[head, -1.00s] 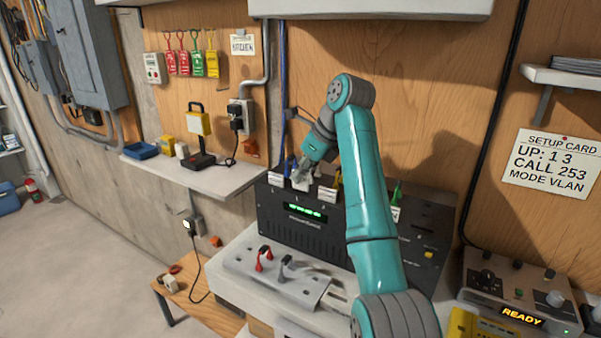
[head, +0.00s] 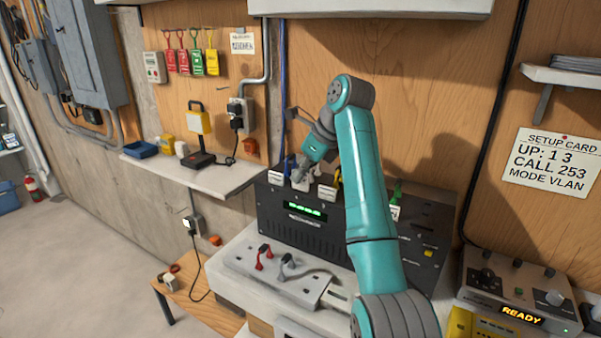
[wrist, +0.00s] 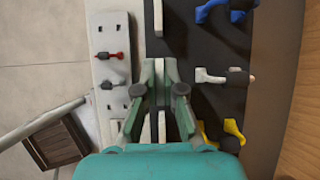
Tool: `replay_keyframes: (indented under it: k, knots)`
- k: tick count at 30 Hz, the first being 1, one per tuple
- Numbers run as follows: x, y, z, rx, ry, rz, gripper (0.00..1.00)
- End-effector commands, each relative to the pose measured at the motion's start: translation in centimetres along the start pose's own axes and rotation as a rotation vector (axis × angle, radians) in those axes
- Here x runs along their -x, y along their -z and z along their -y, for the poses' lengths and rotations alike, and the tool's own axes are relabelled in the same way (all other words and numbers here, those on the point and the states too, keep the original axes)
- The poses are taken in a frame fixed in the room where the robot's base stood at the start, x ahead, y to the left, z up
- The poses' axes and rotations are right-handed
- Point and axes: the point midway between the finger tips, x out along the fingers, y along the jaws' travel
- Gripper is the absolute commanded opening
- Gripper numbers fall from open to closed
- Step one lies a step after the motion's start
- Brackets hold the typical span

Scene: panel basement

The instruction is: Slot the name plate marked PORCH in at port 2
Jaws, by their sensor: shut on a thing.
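My gripper (head: 301,172) is at the top front edge of the black port box (head: 400,258). It is shut on a small white plate (head: 300,185), mostly hidden by the fingers; I cannot read its marking. The plate is between a white plate on the left (head: 275,179) and one on the right (head: 327,193). I cannot tell whether it is seated or just above the box. In the wrist view my gripper's fingertips (wrist: 159,66) are close together, left of the white cable plug (wrist: 212,76). The neighbouring plates show above (wrist: 158,15) and below (wrist: 154,130).
Blue (wrist: 222,10), white and yellow (wrist: 222,134) cable plugs line the box's wall side. A white panel (head: 262,275) with red and grey plugs lies in front. A console reading READY (head: 522,316) stands right. A shelf (head: 215,178) juts from the wall at left.

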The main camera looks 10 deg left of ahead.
Motion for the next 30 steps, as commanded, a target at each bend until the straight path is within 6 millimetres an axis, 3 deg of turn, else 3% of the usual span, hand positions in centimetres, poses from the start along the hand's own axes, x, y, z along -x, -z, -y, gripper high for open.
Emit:
replay_keyframes:
  k: [30]
  knots:
    - [-0.5,0.29,0.0,0.0,0.0,0.0,0.0]
